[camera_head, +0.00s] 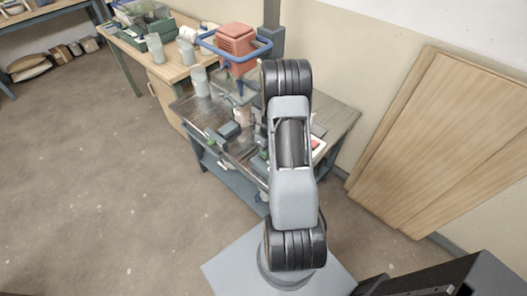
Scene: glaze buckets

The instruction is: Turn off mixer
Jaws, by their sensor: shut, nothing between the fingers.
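The mixer (236,42) is an orange-red motor housing with a blue loop handle around it. It stands upright at the back of the metal work table (190,107), beside a dark post, with its lower part reaching down toward the tabletop. Its switch cannot be made out at this size. My grey and black arm rises in front of the table's right half and hides part of it. I cannot make out my gripper; it seems hidden behind my arm.
Several small dark and pale items, including a dark block (228,130), clutter the table. A pale cup (200,82) stands at its left. A wooden bench (150,65) holds more containers behind. Wooden boards (455,135) lean on the right wall. The floor at left is clear.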

